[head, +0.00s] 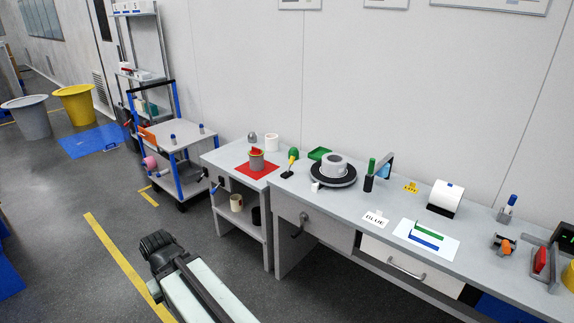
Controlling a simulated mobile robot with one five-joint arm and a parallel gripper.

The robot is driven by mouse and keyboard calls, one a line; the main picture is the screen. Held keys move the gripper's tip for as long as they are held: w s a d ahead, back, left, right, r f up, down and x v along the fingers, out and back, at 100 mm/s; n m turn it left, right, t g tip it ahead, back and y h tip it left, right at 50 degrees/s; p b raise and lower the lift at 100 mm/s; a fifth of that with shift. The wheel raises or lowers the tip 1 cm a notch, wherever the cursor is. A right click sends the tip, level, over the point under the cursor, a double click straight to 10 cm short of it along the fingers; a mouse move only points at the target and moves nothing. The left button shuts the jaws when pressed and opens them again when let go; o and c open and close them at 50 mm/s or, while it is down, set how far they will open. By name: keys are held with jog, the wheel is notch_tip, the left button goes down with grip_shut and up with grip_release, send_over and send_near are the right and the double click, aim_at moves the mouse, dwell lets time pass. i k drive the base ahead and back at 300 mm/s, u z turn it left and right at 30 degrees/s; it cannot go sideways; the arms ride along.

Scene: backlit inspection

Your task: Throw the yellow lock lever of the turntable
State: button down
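The turntable (332,178) is a round black disc on the grey bench, with a grey-white cylinder (334,162) standing on it. Left of the disc is a small upright piece with a yellow part (291,164), a green top and a dark foot; I cannot tell whether this is the lock lever. No other yellow lever shows clearly at the disc. My gripper (157,244) is the dark end of my arm at the lower left, over the floor and well apart from the bench. Its fingers are too unclear to read as open or shut.
A green tray (319,153) lies behind the turntable; a dark green-topped post (370,176) stands right. A cart (178,137) stands farther back. Floor before the bench is clear.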

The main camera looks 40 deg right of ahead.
aim_at(292, 159)
jog(key=i, duration=7.05)
jog(key=z, duration=5)
jog(key=i, duration=0.65)
jog(key=u, duration=0.1)
